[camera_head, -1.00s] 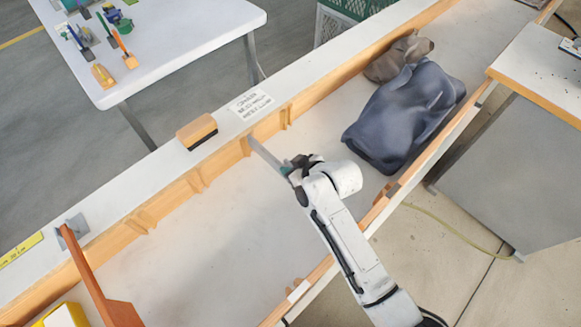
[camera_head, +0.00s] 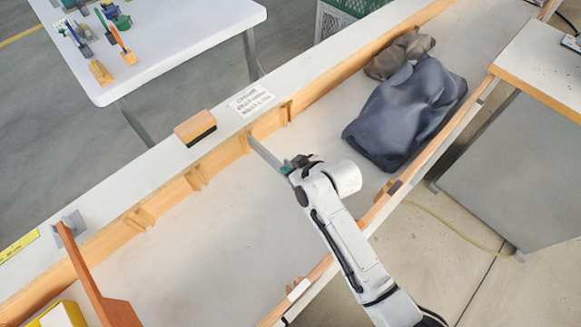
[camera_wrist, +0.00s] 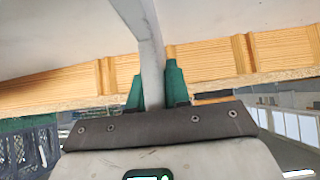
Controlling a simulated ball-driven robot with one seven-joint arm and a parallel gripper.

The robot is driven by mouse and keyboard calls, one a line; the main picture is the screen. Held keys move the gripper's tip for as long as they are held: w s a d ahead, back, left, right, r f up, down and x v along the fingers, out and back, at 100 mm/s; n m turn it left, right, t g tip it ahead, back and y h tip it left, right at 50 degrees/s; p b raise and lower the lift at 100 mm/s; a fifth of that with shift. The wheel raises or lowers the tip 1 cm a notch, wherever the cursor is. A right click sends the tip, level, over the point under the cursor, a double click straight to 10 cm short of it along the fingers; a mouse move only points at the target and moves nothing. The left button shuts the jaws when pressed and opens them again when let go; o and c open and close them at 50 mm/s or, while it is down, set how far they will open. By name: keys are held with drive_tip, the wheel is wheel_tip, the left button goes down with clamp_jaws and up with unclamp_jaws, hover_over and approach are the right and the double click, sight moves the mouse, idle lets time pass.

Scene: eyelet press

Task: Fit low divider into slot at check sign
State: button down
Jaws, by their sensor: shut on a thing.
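The low divider (camera_head: 265,154) is a thin, pale grey bar seen nearly edge-on. My gripper (camera_head: 292,166) is shut on its near end. Its far end is at the wooden back wall of the trough, beside a wooden cleat (camera_head: 245,144); I cannot tell whether it sits between cleats. The check sign (camera_head: 250,101), a white label with black print, lies on the ledge above, a little right of the divider's far end. In the wrist view, the divider (camera_wrist: 151,60) runs between my green fingertips (camera_wrist: 153,88) and crosses in front of the wooden wall (camera_wrist: 205,58), close to one cleat.
A wood-backed brush (camera_head: 195,128) rests on the ledge left of the sign. A dark bag (camera_head: 405,112) and a brown bag (camera_head: 398,52) lie in the trough to the right. An orange divider (camera_head: 95,280) stands at the left. The trough floor (camera_head: 200,250) between is clear.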

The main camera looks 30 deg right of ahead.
drive_tip(key=shift+f+b, duration=1.25)
drive_tip(key=shift+f, duration=0.5)
idle(0.3)
drive_tip(key=c, duration=1)
unclamp_jaws()
drive_tip(key=shift+r+p, duration=2.3)
drive_tip(key=shift+r, duration=0.2)
drive_tip(key=shift+s, duration=0.1)
